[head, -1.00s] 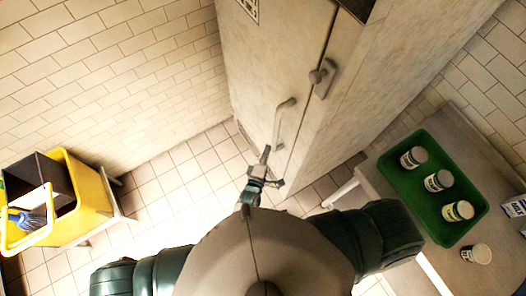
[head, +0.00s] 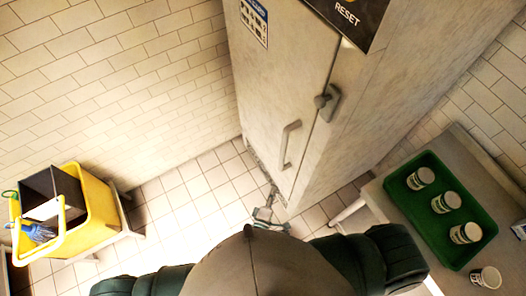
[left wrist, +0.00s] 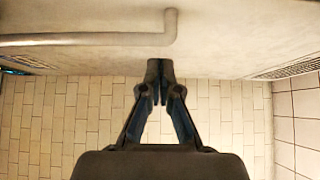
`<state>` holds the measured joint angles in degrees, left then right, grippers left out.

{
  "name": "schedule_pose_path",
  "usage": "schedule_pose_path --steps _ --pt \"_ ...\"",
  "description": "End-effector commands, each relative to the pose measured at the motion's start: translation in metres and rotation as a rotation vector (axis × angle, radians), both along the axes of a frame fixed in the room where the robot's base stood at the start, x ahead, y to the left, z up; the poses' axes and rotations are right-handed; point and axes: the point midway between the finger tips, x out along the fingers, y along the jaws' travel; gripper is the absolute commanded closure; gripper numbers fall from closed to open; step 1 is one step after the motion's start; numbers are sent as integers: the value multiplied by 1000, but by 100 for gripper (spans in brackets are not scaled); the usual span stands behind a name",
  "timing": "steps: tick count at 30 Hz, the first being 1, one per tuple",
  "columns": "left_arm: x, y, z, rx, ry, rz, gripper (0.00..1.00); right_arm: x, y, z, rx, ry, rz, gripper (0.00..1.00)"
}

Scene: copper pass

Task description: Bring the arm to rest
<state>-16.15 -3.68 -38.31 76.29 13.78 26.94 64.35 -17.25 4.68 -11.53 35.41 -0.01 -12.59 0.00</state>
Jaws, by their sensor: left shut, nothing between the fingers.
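My left gripper (head: 270,200) shows small in the head view, low in front of the tall pale cabinet (head: 290,80). In the left wrist view the left gripper (left wrist: 160,92) has its fingers together with nothing between them. The fingertips point at the cabinet face, below the door handle (left wrist: 95,39). That handle (head: 290,145) is a grey bar in the head view, above and apart from the gripper. I cannot tell whether the tips touch the cabinet. My right gripper does not show.
A yellow bucket (head: 99,217) with a dark insert stands on the left. The tiled floor (head: 185,200) between bucket and cabinet is clear.

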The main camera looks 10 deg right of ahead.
Motion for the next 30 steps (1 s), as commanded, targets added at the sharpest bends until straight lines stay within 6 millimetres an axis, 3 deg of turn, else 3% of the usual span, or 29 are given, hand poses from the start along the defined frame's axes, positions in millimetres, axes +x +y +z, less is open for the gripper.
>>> schedule_pose_path --steps 8,11,13,17,21,25,30 --pt "-2 9 -8 24 7 -1 100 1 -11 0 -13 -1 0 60" --pt "-7 22 -41 146 36 -12 100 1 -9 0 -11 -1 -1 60" --pt "-15 39 -80 294 70 -33 100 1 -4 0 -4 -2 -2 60" --pt "-46 90 -168 636 165 -115 100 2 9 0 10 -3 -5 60" --pt "-97 159 -250 974 282 -259 100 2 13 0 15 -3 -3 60" --pt "-159 229 -307 1233 401 -443 100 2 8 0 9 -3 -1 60" --pt "-239 305 -348 1449 534 -702 100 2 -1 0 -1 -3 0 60"
